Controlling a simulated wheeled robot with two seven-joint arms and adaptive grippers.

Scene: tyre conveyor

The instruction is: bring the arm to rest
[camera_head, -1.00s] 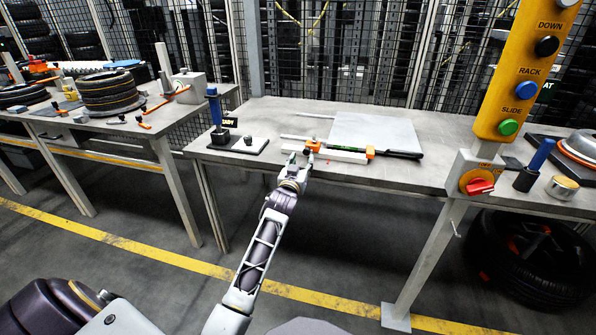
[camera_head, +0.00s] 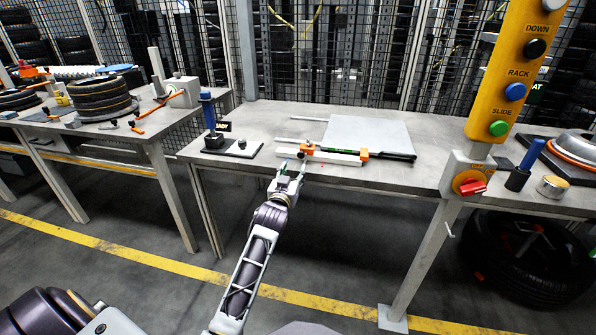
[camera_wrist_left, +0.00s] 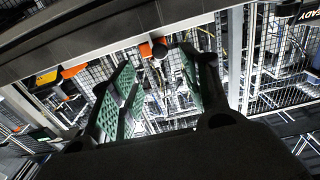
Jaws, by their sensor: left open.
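My left gripper (camera_head: 291,168) is open and empty in the head view. Its fingertips are at the front edge of the middle table (camera_head: 270,125), close to a white holder strip with orange blocks (camera_head: 307,149). My left arm reaches up to it from the bottom of the picture. In the left wrist view the green-padded fingers (camera_wrist_left: 150,95) stand apart with nothing between them. An orange block (camera_wrist_left: 152,47) shows beyond them. My right gripper is not in view.
A black-handled tool (camera_head: 370,152) lies along the holder strip. A yellow button post (camera_head: 515,75) stands at the right. A tyre (camera_head: 530,260) lies under the table. Stacked discs (camera_head: 102,97) sit on the left table. The floor before the table is clear.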

